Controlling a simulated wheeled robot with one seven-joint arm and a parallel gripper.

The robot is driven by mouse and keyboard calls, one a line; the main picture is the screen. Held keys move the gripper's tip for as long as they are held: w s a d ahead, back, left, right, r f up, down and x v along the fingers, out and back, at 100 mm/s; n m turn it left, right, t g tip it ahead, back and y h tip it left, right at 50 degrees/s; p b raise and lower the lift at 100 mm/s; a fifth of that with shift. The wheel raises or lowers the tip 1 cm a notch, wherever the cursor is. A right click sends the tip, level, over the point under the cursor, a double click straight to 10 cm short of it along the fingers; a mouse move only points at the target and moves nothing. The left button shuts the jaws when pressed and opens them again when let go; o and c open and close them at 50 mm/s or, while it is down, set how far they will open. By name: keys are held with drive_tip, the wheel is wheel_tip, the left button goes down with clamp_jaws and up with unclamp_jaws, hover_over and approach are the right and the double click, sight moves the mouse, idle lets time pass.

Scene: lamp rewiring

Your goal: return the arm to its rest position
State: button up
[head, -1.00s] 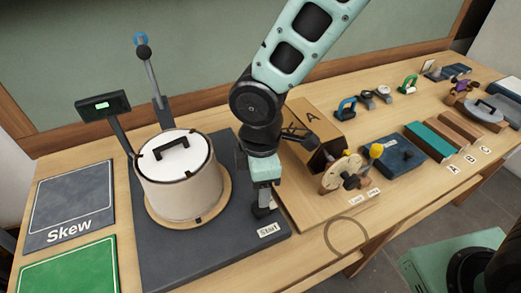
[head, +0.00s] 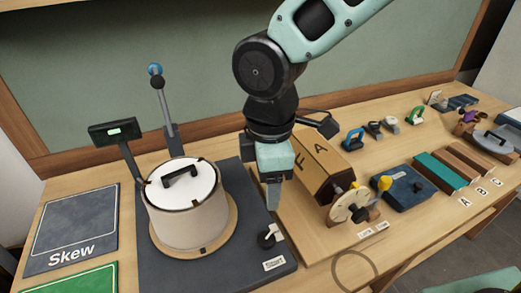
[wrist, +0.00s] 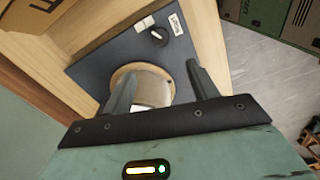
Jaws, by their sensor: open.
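My gripper (head: 272,195) hangs pointing down above the right part of the dark base plate (head: 230,268), to the right of the white drum with its lid (head: 188,212). In the wrist view my gripper (wrist: 160,82) shows two fingers spread apart with nothing between them. The drum (wrist: 153,92) shows beyond the fingers, partly hidden by them. A small black knob (head: 268,238) stands on the plate just below the fingers in the head view; the knob also shows in the wrist view (wrist: 158,36).
A wooden box marked A (head: 325,158) and a dial (head: 352,206) stand close right of my gripper. A blue-topped lever (head: 160,95) and a small display (head: 113,132) rise behind the drum. The Skew mat (head: 75,228) lies left.

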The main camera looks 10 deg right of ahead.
drive_tip(key=s+d+m+b, duration=0.1)
drive_tip(key=s+d+m, duration=0.7)
drive_tip(key=s+m, duration=0.2)
drive_tip(key=shift+s+m+y, duration=0.3)
drive_tip(key=shift+s, duration=0.55)
drive_tip(key=shift+d, duration=0.1)
